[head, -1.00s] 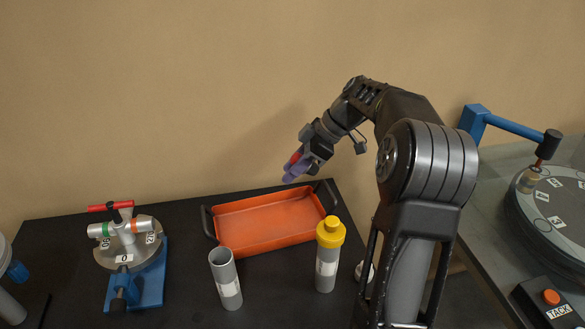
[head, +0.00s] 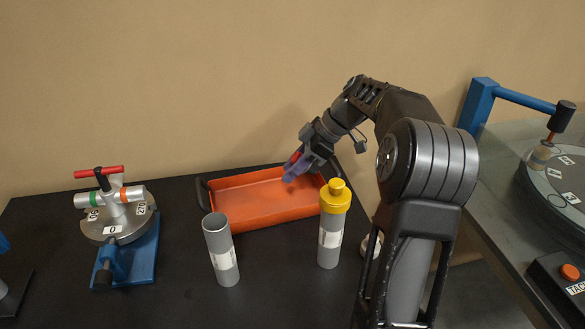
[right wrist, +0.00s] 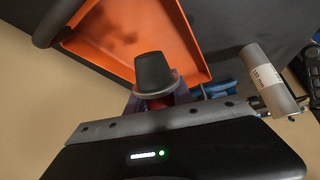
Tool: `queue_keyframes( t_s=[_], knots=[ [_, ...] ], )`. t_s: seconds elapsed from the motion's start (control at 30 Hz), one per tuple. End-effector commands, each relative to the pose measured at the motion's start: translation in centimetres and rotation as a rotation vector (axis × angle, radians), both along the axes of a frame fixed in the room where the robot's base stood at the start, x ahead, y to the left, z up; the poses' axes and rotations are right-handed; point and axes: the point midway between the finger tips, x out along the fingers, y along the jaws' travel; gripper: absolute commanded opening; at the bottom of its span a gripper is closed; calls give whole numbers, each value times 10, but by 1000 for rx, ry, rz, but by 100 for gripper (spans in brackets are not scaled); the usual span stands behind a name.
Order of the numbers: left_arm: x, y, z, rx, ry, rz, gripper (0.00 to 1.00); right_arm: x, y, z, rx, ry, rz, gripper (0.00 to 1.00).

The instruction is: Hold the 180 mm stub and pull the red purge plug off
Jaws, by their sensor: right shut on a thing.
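My right gripper (head: 297,170), with purple fingers, is shut on a small part with red on it, which I take for the red purge plug (head: 294,158). In the right wrist view the held part shows a dark tapered end (right wrist: 153,73) above a red band (right wrist: 158,103). The gripper shows in front of the tray's back right area, apart from both tubes. A grey open-topped tube with a white label (head: 221,250) stands upright on the black table. It seems to be the 180 mm stub (right wrist: 268,77) in the right wrist view. My left gripper is not in view.
An orange tray (head: 240,217) with dark handles lies at the back of the table. A grey tube with a yellow cap (head: 333,225) stands at its front right. A blue-based valve fixture (head: 125,240) is on the left. A round turntable (head: 562,190) stands on the right bench.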

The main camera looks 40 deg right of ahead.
Motion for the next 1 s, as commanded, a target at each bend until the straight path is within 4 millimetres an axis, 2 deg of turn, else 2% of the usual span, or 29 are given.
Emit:
queue_keyframes(
  t_s=[0.27, 0.8, 1.0],
  knots=[
    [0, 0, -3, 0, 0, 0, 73, 0, 0, -6, 0, 0, 0, 0],
    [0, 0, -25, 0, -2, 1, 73, 0, 0, -57, 1, 1, 1, 0],
    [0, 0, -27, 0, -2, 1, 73, 0, 0, -65, 1, -1, 0, 0]
  ],
)
